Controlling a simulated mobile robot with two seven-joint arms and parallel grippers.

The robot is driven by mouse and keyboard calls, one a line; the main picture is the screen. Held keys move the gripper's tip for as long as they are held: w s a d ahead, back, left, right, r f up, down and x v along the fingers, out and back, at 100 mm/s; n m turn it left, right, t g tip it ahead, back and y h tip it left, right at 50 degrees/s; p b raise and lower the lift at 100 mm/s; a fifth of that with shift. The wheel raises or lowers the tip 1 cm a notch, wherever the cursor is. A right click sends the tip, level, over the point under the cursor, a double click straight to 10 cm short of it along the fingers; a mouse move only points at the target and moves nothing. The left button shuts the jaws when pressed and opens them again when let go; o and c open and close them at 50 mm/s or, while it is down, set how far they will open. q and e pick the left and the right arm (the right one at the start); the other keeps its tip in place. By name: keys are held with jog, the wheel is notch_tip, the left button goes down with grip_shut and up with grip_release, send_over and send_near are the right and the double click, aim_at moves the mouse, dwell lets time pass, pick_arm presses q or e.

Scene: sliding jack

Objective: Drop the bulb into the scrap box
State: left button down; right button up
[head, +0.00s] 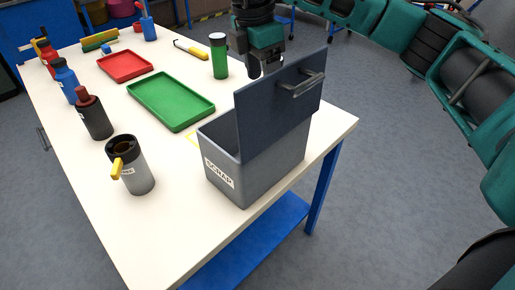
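The grey scrap box (225,188), labelled SCRAP, stands near the front right part of the white table. Its dark blue lid (270,110) with a metal handle is raised, standing up along the box's right side, and the box's mouth shows as open at the left. My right gripper (262,68) points down just behind the lid's upper edge. The lid hides part of its fingers, so I cannot tell whether it is open or shut or holds anything. I see no bulb. My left gripper is not in view.
A grey mug (135,170) with a yellow handle and several bottles line the left side. The table's front middle is clear.

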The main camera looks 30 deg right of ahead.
notch_tip(320, 180, up, 9)
jog(key=a+p, duration=0.1)
jog(key=shift+a+r+p, duration=0.2)
jog(key=shift+p, duration=0.15)
jog(key=shift+s, duration=0.1)
